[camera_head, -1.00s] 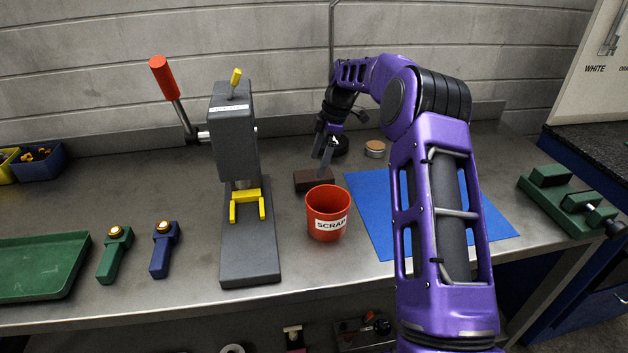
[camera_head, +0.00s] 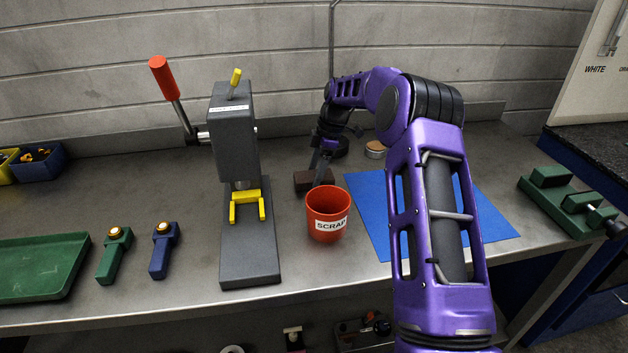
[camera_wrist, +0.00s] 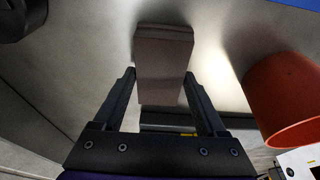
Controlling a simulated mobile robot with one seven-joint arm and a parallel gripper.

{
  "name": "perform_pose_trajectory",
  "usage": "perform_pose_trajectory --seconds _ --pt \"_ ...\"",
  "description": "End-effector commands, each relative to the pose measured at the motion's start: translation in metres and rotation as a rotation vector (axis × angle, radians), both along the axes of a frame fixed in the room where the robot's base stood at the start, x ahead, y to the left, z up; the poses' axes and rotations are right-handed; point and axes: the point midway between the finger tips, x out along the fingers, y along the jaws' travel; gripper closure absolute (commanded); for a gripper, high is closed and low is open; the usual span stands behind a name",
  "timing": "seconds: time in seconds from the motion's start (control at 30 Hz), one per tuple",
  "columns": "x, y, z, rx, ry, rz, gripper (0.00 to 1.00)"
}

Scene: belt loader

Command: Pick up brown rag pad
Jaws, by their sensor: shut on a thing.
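The brown rag pad (camera_head: 304,181) is a dark brown block on the grey bench, behind and left of the red scrap cup. In the wrist view the pad (camera_wrist: 164,48) lies between the two dark fingers. My gripper (camera_head: 320,178) points down at the pad's right part from above. In the wrist view my gripper (camera_wrist: 160,76) is shut on the pad, with a finger on each side. The pad appears still at bench level. The fingers hide part of the pad in the head view.
The red scrap cup (camera_head: 327,218) stands close in front of the pad. The grey press (camera_head: 236,140) is to the left, and a blue mat (camera_head: 372,215) lies to the right.

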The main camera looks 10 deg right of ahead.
Motion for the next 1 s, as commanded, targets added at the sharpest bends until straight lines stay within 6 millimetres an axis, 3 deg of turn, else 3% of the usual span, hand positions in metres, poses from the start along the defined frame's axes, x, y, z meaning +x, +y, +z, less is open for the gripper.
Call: perform_pose_trajectory --seconds 0.27,0.7,1.0 --pt "0.001 0.0 0.005 0.0 -0.002 -0.001 0.81" --pt "0.001 0.0 0.084 0.0 -0.003 -0.001 0.81" --pt "0.0 0.0 0.101 0.0 -0.001 0.0 0.81"
